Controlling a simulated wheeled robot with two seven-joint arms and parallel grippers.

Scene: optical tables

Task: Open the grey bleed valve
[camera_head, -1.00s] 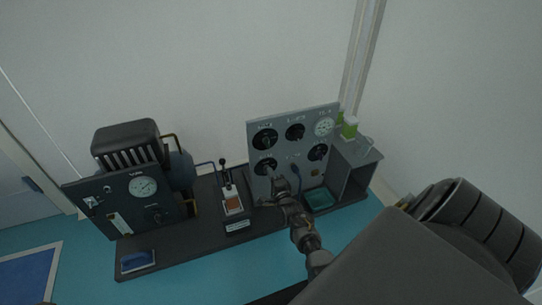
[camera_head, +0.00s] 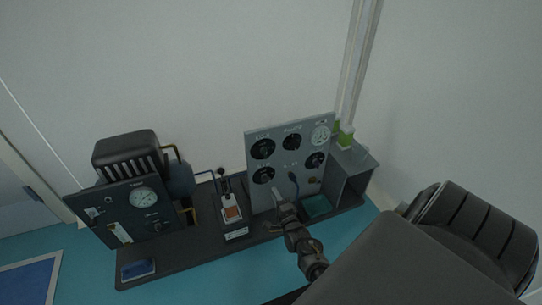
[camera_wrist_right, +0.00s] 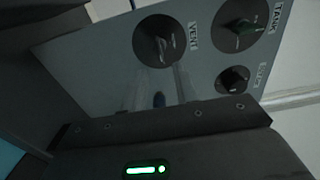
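The upright grey panel (camera_head: 277,165) carries several round black dials with knobs and a white gauge. I cannot tell for certain which knob is the grey bleed valve, as the labels are too small in the head view. The lower-left dial (camera_head: 263,175) is just above my right gripper (camera_head: 278,193), which is apart from it. The finger opening is unclear. My left gripper is out of view.
A black unit with a gauge (camera_head: 143,198) stands left on the dark base (camera_head: 190,240). A small switch box (camera_head: 233,212) stands between it and the panel. A grey open box (camera_head: 357,178) with a green bottle (camera_head: 346,137) adjoins the panel's right side.

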